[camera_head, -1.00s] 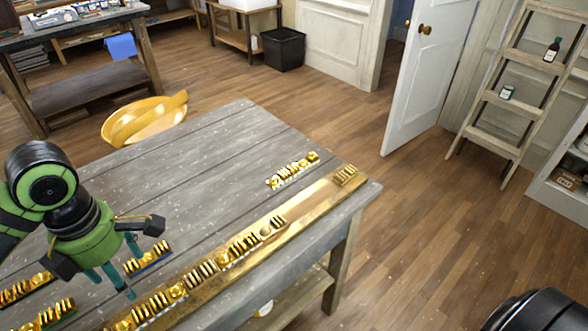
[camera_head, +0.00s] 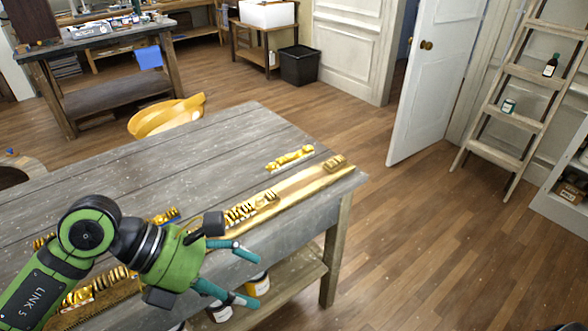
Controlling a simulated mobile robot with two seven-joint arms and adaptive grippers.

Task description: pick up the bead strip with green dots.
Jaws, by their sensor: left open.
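My left gripper (camera_head: 254,280) is open and empty, its teal fingers pointing right across the table's front edge. A gold bead strip (camera_head: 290,159) lies alone near the far right end of the grey table. A strip with blue marking (camera_head: 164,216) shows partly behind my left arm. Another gold strip (camera_head: 42,241) peeks out at the left, largely hidden by the arm. I cannot make out green dots on any visible strip. A long gold rail (camera_head: 304,185) with gold beads (camera_head: 238,213) runs along the table's front, partly covered by my arm and gripper. My right gripper is out of view.
A yellow chair (camera_head: 165,117) stands behind the table. Open floor (camera_head: 415,230) lies to the right, before a ladder shelf (camera_head: 515,110).

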